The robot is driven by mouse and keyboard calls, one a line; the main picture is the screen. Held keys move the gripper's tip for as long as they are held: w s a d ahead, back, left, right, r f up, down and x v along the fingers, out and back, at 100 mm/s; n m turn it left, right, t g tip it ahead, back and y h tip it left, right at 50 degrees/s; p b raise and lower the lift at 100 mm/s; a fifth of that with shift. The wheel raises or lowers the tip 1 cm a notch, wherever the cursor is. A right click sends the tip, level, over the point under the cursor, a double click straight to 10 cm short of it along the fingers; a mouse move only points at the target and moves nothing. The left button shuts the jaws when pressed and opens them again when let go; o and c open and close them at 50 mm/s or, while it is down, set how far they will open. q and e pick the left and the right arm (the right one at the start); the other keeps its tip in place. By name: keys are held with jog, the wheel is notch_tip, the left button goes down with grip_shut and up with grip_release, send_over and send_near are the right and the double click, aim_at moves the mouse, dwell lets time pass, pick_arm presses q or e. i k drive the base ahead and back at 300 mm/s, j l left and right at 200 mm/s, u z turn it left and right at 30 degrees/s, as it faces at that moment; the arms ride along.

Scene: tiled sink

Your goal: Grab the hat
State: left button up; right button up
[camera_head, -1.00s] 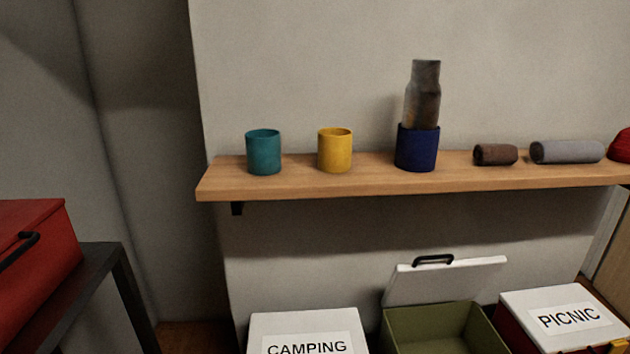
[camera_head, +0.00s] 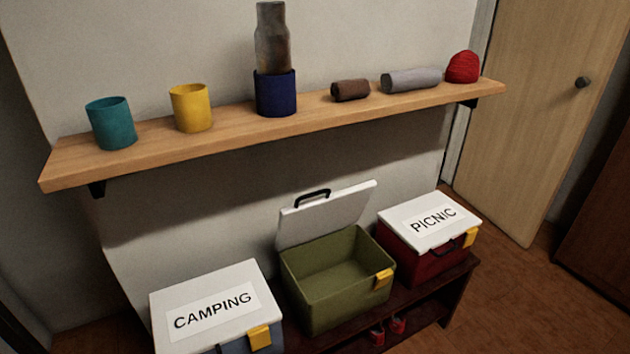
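A red knitted-looking hat (camera_head: 463,67) sits at the right end of the wooden wall shelf (camera_head: 150,137), beside a grey roll. It is fully in view and nothing touches it from above. Neither of my grippers shows in the head view.
The shelf also holds a teal cup (camera_head: 111,124), a yellow cup (camera_head: 191,108), a grey bottle in a blue cup (camera_head: 276,95), a brown roll (camera_head: 351,90) and the grey roll (camera_head: 411,80). Below are a CAMPING box (camera_head: 205,290), an open green box (camera_head: 325,270) and a PICNIC box (camera_head: 430,222).

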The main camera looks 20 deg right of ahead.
aim_at(463, 68)
jog(key=z, duration=1.5)
jog(key=u, duration=0.55)
jog(key=l+u, duration=0.15)
jog(key=u, duration=0.25)
jog(key=i+l+u, duration=0.1)
jog(key=l+u, duration=0.25)
jog(key=u, duration=0.4)
jog(key=l+u, duration=0.3)
jog(key=l, duration=0.2)
jog(key=l+u, duration=0.3)
jog(key=l, duration=0.15)
jog(key=k+l+u, duration=0.1)
jog(key=l, duration=0.2)
jog(key=k+l+u, duration=0.1)
jog(key=l, duration=0.2)
jog(key=k+l, duration=0.1)
jog(key=l, duration=0.2)
jog(key=k+l, duration=0.1)
jog(key=l, duration=0.5)
jog(key=k+l+u, duration=0.1)
jog(key=l, duration=0.2)
jog(key=k, duration=0.05)
